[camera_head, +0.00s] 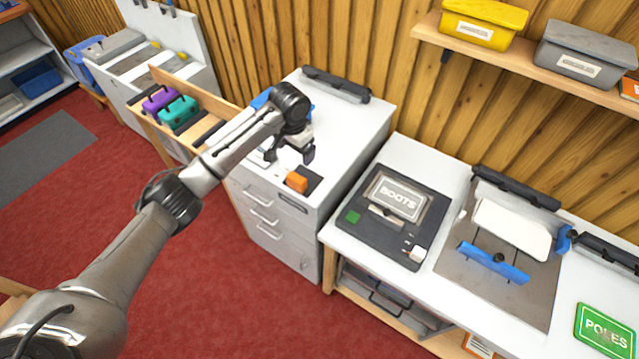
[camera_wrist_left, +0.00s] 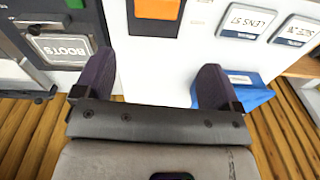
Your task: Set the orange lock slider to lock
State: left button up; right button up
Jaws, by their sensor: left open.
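The orange lock slider (camera_head: 296,182) sits on a dark plate at the front of the white drawer cabinet's top. In the left wrist view an orange block (camera_wrist_left: 157,9) shows at the top edge, cut off by the frame, on a dark plate. My left gripper (camera_head: 289,157) is over the cabinet top, behind the slider and apart from it. Its two dark fingers (camera_wrist_left: 153,76) are spread with nothing between them. The slider's lock markings are too small to read. My right gripper is out of view.
Labelled plates (camera_wrist_left: 246,21) and a blue object (camera_wrist_left: 245,92) lie on the cabinet top beside my fingers. A dark device with a BOOTS plate (camera_head: 397,196) stands on the bench to the right. A wooden rack (camera_head: 195,104) with purple and teal items is at left.

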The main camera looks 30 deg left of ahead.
aim_at(296, 178)
pick_arm(q)
jog(key=shift+n+g, duration=0.3)
jog(key=shift+n, duration=0.1)
jog(key=f, duration=0.9)
jog(key=s+f, duration=0.1)
jog(key=f, duration=0.3)
jog(key=shift+d+f+p, duration=0.15)
jog(key=shift+f+p, duration=0.15)
jog(key=shift+f, duration=0.1)
jog(key=shift+c, duration=0.4)
